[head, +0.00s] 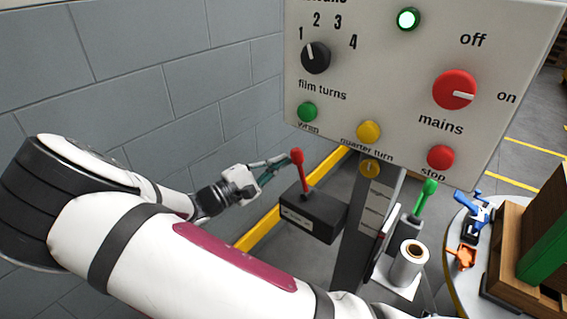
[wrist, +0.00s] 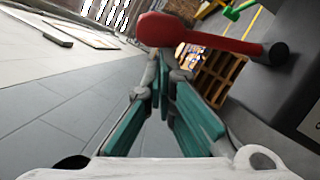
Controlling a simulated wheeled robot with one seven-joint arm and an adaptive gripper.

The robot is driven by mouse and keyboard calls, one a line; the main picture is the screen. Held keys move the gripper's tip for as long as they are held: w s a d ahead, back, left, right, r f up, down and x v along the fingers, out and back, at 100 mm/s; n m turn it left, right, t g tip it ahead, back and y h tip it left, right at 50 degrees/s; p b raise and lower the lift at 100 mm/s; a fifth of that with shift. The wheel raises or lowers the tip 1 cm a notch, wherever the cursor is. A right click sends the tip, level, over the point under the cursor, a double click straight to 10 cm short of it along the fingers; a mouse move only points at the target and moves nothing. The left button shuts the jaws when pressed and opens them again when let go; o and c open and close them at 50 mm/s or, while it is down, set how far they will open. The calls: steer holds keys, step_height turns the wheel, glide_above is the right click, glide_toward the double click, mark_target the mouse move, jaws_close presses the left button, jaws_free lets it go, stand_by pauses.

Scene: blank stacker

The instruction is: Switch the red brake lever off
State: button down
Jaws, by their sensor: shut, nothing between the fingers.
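The red brake lever (head: 299,170) stands up from a dark box (head: 313,217) below the control panel, leaning slightly left at its knob. My gripper (head: 284,160) is just left of the lever, close to its knob, with its fingers shut and empty. In the wrist view the red lever (wrist: 205,36) lies across the picture just beyond the fingertips (wrist: 160,62). I cannot tell whether the fingers touch it. The label on the box is too small to read.
The control panel (head: 420,60) hangs above, with a red mains knob (head: 455,90) and several buttons. A green lever (head: 426,196) stands to the right, near a film roll (head: 410,262) and a round table (head: 455,262) with a wooden crate (head: 508,250). A grey wall (head: 150,80) is at left.

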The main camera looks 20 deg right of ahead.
steer(key=s+d+r+m+g+y+p, duration=0.1)
steer(key=s+d+r+m+y+p, duration=0.1)
steer(key=s+m+p, duration=0.5)
steer(key=shift+s+d+r+m+p, duration=0.25)
steer(key=shift+d+r+m+p, duration=0.65)
steer(key=shift+d+p, duration=0.35)
steer(key=w+r+v, duration=0.1)
steer(key=w+v, duration=0.1)
steer(key=v, duration=1.1)
steer(key=shift+a+r, duration=0.2)
steer(key=shift+a, duration=0.05)
